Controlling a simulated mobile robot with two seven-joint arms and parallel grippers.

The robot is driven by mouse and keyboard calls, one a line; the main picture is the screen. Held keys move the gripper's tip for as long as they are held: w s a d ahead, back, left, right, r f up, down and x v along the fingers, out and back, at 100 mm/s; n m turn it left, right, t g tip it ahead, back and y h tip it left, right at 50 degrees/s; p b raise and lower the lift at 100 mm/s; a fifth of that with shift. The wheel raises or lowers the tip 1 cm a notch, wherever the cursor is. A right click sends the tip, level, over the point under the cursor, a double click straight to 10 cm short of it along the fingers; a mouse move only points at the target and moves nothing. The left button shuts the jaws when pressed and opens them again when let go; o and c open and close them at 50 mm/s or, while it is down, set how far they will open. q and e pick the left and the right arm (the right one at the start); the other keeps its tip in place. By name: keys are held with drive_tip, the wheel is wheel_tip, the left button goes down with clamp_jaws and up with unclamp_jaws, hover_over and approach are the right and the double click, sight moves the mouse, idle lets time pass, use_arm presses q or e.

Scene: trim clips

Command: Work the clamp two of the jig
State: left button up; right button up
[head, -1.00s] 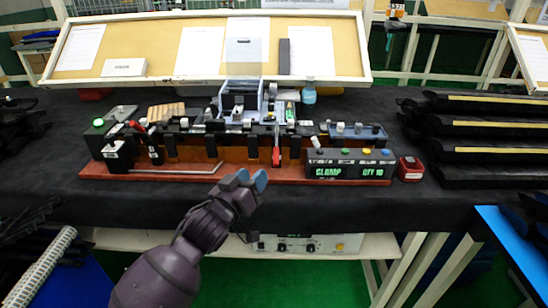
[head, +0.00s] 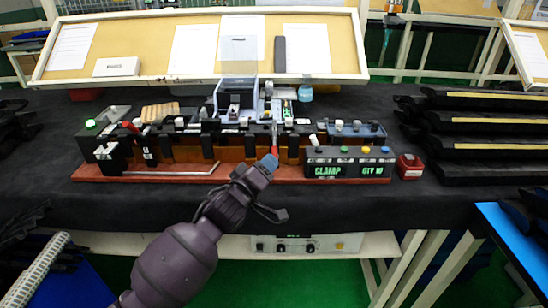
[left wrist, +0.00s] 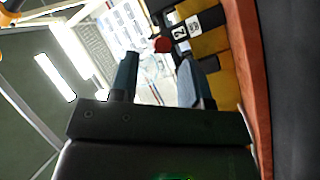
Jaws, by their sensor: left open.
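The jig (head: 180,172) is a long reddish-brown base with black clamp blocks on the table. A red clamp lever (head: 274,136) stands upright at its right-centre. My left gripper (head: 268,163) is just in front of this lever and partly hides it. In the left wrist view, the open, empty fingers (left wrist: 157,66) point toward a round red knob (left wrist: 161,45), which appears between and beyond the tips. A label with a 2 (left wrist: 180,32) is beside the knob. I cannot tell whether a finger touches it. My right gripper is not in view.
Black trim strips (head: 490,148) are stacked at the right. A tilted notice board (head: 150,45) stands behind. The black table front (head: 400,205) is clear.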

sight(274, 154)
use_arm(q)
drive_tip(key=shift+b+x, duration=0.35)
drive_tip(key=shift+x, duration=2.3)
drive_tip(key=shift+c, duration=0.3)
clamp_jaws()
